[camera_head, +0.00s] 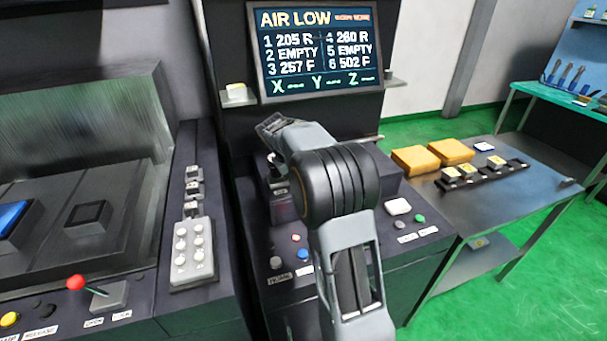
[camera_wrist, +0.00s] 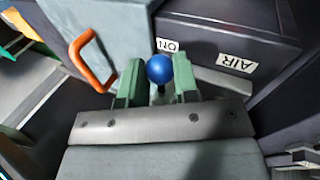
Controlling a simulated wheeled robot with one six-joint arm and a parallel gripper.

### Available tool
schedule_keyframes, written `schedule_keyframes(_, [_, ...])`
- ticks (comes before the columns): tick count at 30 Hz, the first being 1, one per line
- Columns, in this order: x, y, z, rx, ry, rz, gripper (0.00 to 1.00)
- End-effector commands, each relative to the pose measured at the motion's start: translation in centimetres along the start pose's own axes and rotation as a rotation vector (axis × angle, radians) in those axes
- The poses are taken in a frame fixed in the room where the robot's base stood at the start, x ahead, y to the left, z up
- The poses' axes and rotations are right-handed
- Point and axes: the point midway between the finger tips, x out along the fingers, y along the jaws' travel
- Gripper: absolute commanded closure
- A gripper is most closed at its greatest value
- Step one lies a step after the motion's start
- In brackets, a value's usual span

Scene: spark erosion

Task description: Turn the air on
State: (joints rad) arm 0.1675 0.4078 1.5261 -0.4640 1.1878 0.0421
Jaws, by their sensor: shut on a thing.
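A blue ball knob (camera_wrist: 159,69) on a short dark stem sits between the two green fingers of my gripper (camera_wrist: 158,82) in the wrist view. The fingers are shut on it. A white "ON" label (camera_wrist: 167,45) and an "AIR" label (camera_wrist: 237,63) are on the dark box (camera_wrist: 225,40) just beyond it, both upside down in this view. In the head view my own arm hides the knob and the fingertips. The machine's screen (camera_head: 318,50) reads "AIR LOW".
An orange handle (camera_wrist: 88,60) on a grey panel is close to the left finger in the wrist view. In the head view, a panel with buttons (camera_head: 295,238) lies below my arm. A metal table (camera_head: 510,185) with yellow blocks (camera_head: 416,160) stands at right.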

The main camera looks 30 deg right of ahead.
Motion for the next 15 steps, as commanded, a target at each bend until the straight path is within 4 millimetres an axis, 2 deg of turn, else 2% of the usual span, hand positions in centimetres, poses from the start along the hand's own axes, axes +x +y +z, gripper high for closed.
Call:
schedule_keyframes(3, [-0.04, 0.00, 0.01, 0.001, 0.000, 0.000, 1.00])
schedule_keyframes(4, [-0.04, 0.00, 0.01, 0.001, -0.001, 0.000, 0.71])
schedule_keyframes(12, [-0.03, -0.02, 0.01, -0.001, 0.000, 0.000, 0.46])
schedule_keyframes(15, [-0.02, -0.02, 0.01, -0.001, 0.000, 0.000, 0.46])
